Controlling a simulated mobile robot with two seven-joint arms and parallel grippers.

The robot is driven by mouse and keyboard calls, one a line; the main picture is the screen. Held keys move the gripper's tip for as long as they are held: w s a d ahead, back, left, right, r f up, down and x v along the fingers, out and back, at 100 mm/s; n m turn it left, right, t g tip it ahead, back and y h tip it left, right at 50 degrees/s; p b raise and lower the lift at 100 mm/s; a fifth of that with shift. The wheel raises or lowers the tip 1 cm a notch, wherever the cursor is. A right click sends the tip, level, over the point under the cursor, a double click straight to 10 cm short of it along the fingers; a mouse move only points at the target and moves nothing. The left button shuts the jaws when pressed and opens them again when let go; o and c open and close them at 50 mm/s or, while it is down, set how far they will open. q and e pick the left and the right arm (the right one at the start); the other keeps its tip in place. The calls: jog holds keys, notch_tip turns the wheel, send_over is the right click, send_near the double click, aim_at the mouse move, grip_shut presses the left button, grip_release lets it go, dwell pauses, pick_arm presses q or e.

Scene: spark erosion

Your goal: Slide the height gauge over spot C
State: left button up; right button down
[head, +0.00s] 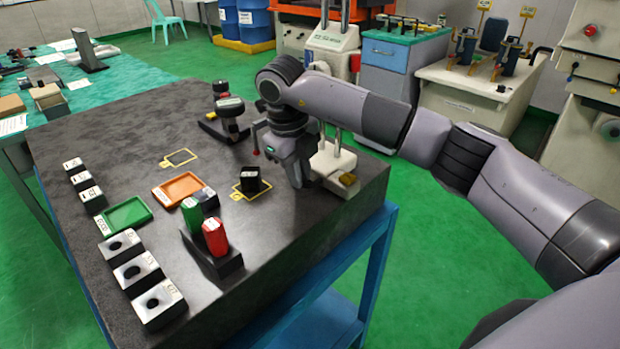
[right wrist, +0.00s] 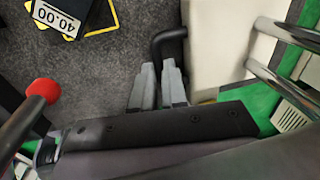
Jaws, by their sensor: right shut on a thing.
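The height gauge has a cream base (head: 335,166) at the right edge of the dark stone table, with bright posts rising behind my arm. In the right wrist view its cream base (right wrist: 222,45) shows beside a black bent handle (right wrist: 170,38). My right gripper (head: 298,182) is low beside the base, shut on that handle; its fingers (right wrist: 158,85) show in the wrist view. A black block (head: 251,180), marked 40.00 in the wrist view, stands on one yellow-outlined spot (head: 236,197). Another outlined spot (head: 180,158) is further back; I cannot read which is C. My left gripper is out of view.
Several blocks (head: 140,273) line the left side. The table's right edge is close.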

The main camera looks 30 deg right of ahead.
jog(key=w, duration=0.1)
jog(key=w+a, duration=0.1)
jog(key=w, duration=0.1)
jog(key=shift+a, duration=0.1)
jog(key=shift+w+r, duration=0.1)
jog(key=shift+r, duration=0.05)
jog(key=c, duration=1.4)
grip_release()
jog(key=shift+o, duration=1.2)
jog(key=shift+w, duration=0.15)
notch_tip(320, 180, up, 7)
jog(key=a, duration=0.1)
jog(key=shift+s+b, duration=0.25)
jog(key=shift+b, duration=0.2)
jog(key=shift+a, duration=0.1)
